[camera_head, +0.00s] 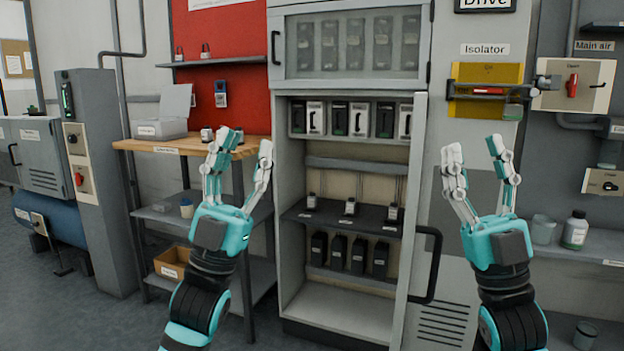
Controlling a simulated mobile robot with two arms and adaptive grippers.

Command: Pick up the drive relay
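An open grey cabinet (290,250) stands in the centre. A row of black and white modules (336,119) sits on its top shelf. Small white-and-black units (350,206) stand on the dark middle shelf, and several black units (337,248) stand in a row below. I cannot tell which one is the drive relay, as the small labels are unreadable. My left gripper (245,142) is open and empty, in front of the cabinet's left side and the wooden bench. My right gripper (474,146) is open and empty, right of the cabinet.
The wooden-topped bench (172,146) stands left of the cabinet, with a cardboard box (172,262) on its lower shelf. The cabinet's open lower door has a black handle (431,265). A yellow isolator panel (486,75) and a shelf with a bottle (575,231) are at right.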

